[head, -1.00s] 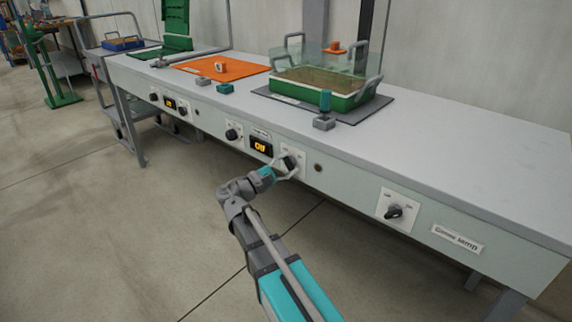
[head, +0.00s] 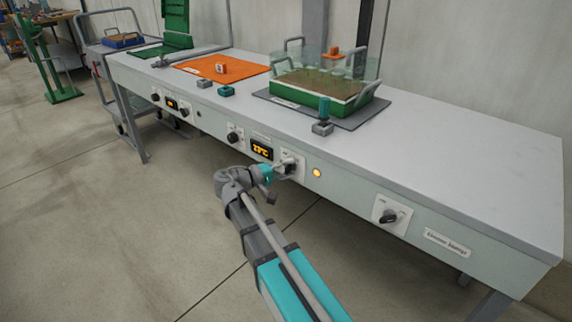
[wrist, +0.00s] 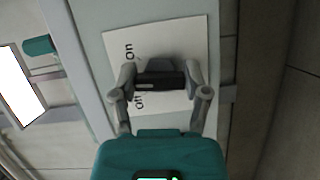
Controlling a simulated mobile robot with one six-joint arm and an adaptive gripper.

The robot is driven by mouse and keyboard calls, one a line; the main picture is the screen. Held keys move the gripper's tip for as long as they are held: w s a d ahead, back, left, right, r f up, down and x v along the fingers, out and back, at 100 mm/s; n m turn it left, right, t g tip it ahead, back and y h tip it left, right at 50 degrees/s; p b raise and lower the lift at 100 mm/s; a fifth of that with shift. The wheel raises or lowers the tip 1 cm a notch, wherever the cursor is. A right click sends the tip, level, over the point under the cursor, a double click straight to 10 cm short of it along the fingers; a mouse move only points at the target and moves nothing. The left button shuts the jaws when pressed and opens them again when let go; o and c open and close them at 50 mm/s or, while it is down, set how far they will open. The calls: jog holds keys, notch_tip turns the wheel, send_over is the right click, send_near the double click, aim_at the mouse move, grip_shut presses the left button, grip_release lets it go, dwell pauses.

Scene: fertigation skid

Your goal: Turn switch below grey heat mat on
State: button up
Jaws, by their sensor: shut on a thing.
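The grey heat mat (head: 262,93) lies on the bench top under a green tray (head: 318,98) with a clear cover. Below it on the front panel is a black rotary switch (wrist: 160,82) on a white plate marked "on" and "off" (wrist: 120,45). My gripper (head: 288,169) is at this switch, and in the wrist view its two fingers (wrist: 162,88) are closed on either side of the knob. The display (head: 261,149) to its left shows an orange reading that looks like a temperature. The small lamp (head: 317,173) to its right glows yellow.
Another rotary switch (head: 389,216) sits on the panel to the right, beside a label (head: 447,242). A knob (head: 233,137) is left of the display. An orange mat (head: 205,66) lies farther left on the bench. Open floor is in front.

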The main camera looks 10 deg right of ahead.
jog(key=m+y+p, duration=0.1)
jog(key=m+p, duration=0.1)
jog(key=m, duration=0.1)
jog(key=shift+s+d+r+m+y, duration=0.1)
jog(key=shift+m+y, duration=0.3)
jog(key=shift+m+t+y+p, duration=0.3)
jog(key=shift+m+y+p, duration=0.3)
jog(key=shift+m+p, duration=0.45)
jog(key=shift+f+m, duration=0.2)
jog(key=shift+m, duration=0.05)
jog(key=o, duration=1.2)
jog(key=shift+c, duration=0.2)
jog(key=shift+r, duration=0.2)
